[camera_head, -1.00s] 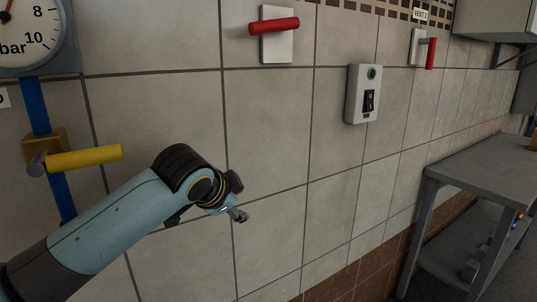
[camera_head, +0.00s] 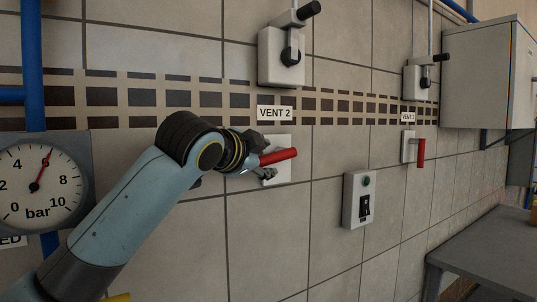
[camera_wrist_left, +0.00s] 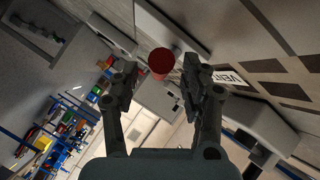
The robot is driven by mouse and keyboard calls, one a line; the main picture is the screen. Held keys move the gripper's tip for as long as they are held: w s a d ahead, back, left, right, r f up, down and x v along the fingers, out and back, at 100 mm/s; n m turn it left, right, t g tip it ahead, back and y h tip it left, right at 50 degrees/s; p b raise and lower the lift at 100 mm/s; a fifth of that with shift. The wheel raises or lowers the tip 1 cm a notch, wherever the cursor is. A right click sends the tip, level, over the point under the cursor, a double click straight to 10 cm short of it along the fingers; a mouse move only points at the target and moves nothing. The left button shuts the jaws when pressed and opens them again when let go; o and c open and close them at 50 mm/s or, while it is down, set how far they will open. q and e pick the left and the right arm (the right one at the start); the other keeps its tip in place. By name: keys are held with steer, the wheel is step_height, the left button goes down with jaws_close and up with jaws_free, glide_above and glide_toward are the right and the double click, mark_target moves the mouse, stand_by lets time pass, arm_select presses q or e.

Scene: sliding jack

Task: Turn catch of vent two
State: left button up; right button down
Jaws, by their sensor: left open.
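The red handle (camera_head: 279,156) sticks out from a white wall plate (camera_head: 282,172) under the label VENT 2 (camera_head: 274,112). In the left wrist view, the round red end of the handle (camera_wrist_left: 161,61) shows between the two open fingertips (camera_wrist_left: 158,82), with a gap on both sides. I cannot tell how deep it sits between them. My right gripper is not in view.
A grey box with a black-knobbed lever (camera_head: 281,60) is above the label. A switch box (camera_head: 357,200) is to the right. Farther right is another red handle (camera_head: 421,153), pointing down. A pressure gauge (camera_head: 42,186) is at left, a grey table (camera_head: 480,250) at lower right.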

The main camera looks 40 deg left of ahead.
arm_select(q)
steer(key=shift+x, duration=1.5)
jaws_close()
